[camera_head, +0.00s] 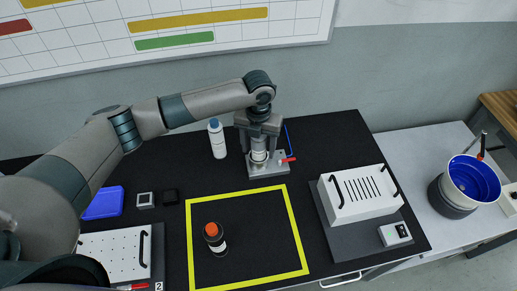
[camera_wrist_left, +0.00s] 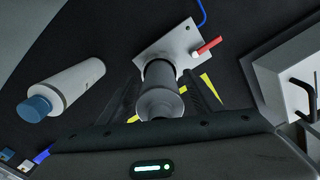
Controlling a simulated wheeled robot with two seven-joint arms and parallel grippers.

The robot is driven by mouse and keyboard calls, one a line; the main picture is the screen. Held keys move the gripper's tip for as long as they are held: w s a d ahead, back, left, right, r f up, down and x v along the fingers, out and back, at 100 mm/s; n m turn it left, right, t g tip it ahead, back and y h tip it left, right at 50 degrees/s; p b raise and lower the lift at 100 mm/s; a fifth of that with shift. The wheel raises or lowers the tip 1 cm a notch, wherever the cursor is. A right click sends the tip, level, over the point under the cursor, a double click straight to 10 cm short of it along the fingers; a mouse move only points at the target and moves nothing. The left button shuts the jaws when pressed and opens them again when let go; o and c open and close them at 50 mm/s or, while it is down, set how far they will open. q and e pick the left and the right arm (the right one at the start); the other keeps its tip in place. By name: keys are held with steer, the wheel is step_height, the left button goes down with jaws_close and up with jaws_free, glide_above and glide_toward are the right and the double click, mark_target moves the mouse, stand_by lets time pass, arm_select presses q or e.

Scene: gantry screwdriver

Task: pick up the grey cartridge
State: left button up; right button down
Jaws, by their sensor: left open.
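The grey cartridge (camera_head: 258,150) stands upright on a metal base plate (camera_head: 268,170) with a red lever, at the back middle of the black table. In the left wrist view the cartridge (camera_wrist_left: 160,93) shows as a grey cylinder, with the plate (camera_wrist_left: 178,48) beyond it. My left gripper (camera_head: 258,138) reaches over it from above and is open. Its two dark fingers are on either side of the cartridge, with no clear grip on it. The gripper partly hides the cartridge's top in the head view.
A white bottle with a blue cap (camera_head: 217,138) stands close left of the gripper. A dark bottle with an orange cap (camera_head: 215,240) stands inside a yellow square outline (camera_head: 291,212). A white slotted box (camera_head: 358,194) is at the right. A blue tray (camera_head: 103,203) lies at the left.

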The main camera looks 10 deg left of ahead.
arm_select(q)
steer(key=c, duration=1.2)
steer(key=shift+r, duration=0.1)
steer(key=shift+w+r+b, duration=0.1)
steer(key=shift+r+b, duration=0.2)
steer(key=shift+r, duration=0.3)
step_height(320, 180, up, 7)
steer(key=shift+r+b, duration=0.2)
steer(key=shift+b, duration=0.85)
steer(key=shift+r, duration=0.65)
